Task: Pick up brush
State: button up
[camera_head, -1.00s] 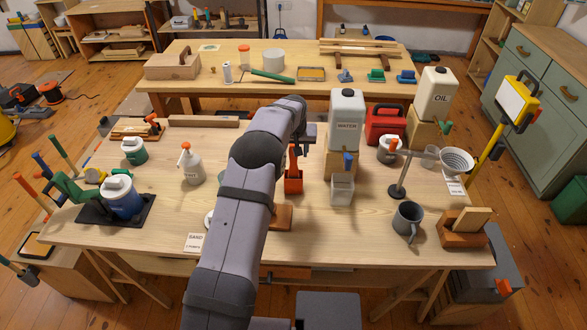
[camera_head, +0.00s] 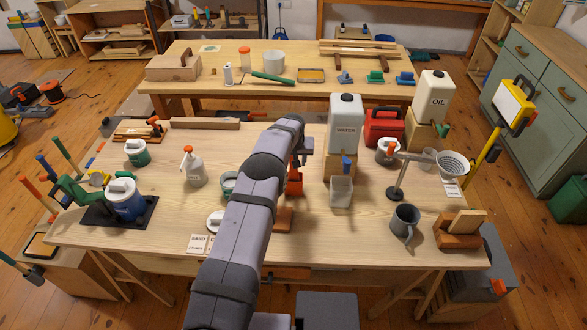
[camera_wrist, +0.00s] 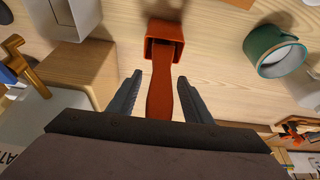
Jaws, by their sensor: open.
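The brush appears to be the orange-red handle (camera_wrist: 161,95) in the wrist view, with a square orange-red holder or end (camera_wrist: 164,43) at its far end. I cannot tell whether these are one piece, and no bristles show. My gripper (camera_wrist: 160,76) is open, with one dark finger on each side of the handle and a gap to both. Nothing is held. In the head view the orange-red holder (camera_head: 296,181) stands on the near table, partly hidden by my arm.
A grey mug (camera_head: 405,220) is farther right. Bare tabletop shows around the holder.

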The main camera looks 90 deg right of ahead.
jog(key=shift+x, duration=0.9)
grip_shut()
jog(key=shift+r, duration=0.15)
notch_tip(320, 180, up, 10)
jog(key=b, duration=0.4)
